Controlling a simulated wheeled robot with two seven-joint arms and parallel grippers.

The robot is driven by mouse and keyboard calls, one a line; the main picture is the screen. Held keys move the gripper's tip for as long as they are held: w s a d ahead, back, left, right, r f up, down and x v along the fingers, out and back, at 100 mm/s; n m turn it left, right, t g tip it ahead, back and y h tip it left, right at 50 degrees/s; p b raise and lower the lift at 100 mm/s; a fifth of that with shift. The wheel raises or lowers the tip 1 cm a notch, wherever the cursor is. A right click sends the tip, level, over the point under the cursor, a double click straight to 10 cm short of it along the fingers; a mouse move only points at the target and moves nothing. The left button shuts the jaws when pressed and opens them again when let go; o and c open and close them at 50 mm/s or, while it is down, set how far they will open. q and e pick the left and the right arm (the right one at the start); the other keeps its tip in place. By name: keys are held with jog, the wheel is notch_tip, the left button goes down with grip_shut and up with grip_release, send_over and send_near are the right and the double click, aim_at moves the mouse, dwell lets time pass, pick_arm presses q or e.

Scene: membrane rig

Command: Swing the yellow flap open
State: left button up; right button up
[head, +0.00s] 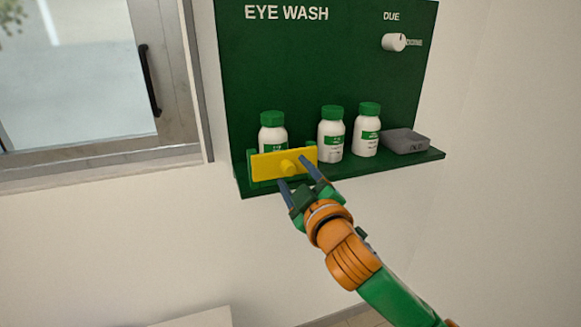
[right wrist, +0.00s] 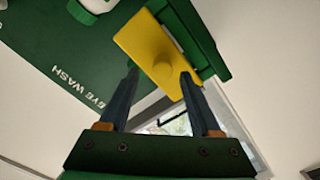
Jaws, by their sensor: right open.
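The yellow flap (head: 265,166) is at the left end of the green eye wash shelf, upright across the front of the leftmost bottle (head: 272,133). A round yellow knob (head: 289,168) stands out from it. My right gripper (head: 293,172) is open, its two dark fingers reaching up at the flap on either side of the knob. In the right wrist view the yellow flap (right wrist: 145,45) is tilted, and its knob (right wrist: 163,70) lies between the open fingertips (right wrist: 159,76). I cannot tell whether a finger touches it. My left gripper is not in view.
The green board (head: 320,70) carries a shelf (head: 345,171) with two more white bottles (head: 331,135) and a grey block (head: 405,141). A white dial (head: 394,42) is at upper right. A window with a dark handle (head: 150,80) is at left. The wall below is clear.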

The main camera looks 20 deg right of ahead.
jog(key=w, duration=0.2)
jog(key=shift+w+a+f, duration=0.1)
jog(key=shift+w+f, duration=0.1)
jog(key=shift+w, duration=0.1)
jog(key=shift+s, duration=0.1)
jog(key=shift+s, duration=0.1)
jog(key=c, duration=0.3)
jog(key=shift+r, duration=0.1)
grip_shut()
dwell(0.6)
